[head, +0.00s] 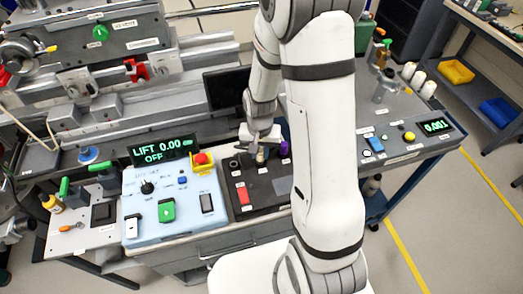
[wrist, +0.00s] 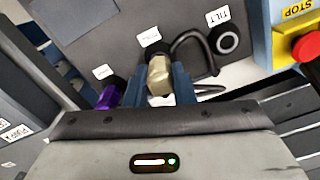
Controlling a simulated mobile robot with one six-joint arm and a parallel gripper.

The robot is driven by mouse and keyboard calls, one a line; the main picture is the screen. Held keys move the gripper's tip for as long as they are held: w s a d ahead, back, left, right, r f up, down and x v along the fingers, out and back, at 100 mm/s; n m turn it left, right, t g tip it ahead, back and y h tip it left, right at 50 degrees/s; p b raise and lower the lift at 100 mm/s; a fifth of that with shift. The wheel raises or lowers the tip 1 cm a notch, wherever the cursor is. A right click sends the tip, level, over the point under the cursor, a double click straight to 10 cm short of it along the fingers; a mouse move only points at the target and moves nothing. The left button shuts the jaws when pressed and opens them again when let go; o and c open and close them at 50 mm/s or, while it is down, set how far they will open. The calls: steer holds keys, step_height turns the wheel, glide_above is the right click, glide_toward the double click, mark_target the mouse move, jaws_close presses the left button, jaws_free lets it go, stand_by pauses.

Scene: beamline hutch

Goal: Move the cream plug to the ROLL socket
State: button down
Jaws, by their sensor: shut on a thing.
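The cream plug (wrist: 159,76) stands between the two blue fingers of my gripper (wrist: 163,88) in the wrist view, and the fingers are shut on it. It is at the middle position of the dark panel (wrist: 105,35), below a small label too blurred to read. I cannot tell whether it is seated or slightly lifted. A black cable (wrist: 196,42) loops beside it. An empty round socket (wrist: 228,42) labelled TILT is to its right. In the head view my gripper (head: 261,150) is over the panel's back edge. I cannot make out a ROLL label.
A purple plug (wrist: 109,97) is close on the left of my gripper in the wrist view. A yellow box with a red STOP button (wrist: 307,47) stands at the right. In the head view, a red switch (head: 243,194) and a blue-white control box (head: 185,205) are nearby.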

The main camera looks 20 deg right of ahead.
steer(key=shift+f+b, duration=0.55)
stand_by(0.4)
steer(key=c, duration=1.1)
jaws_free()
steer(key=shift+c, duration=0.2)
steer(key=shift+r, duration=4.1)
steer(key=s+r+n+t, duration=0.3)
steer(key=s+r+n, duration=0.1)
steer(key=s+r, duration=1)
steer(key=shift+d+r, duration=0.3)
steer(key=shift+r, duration=0.1)
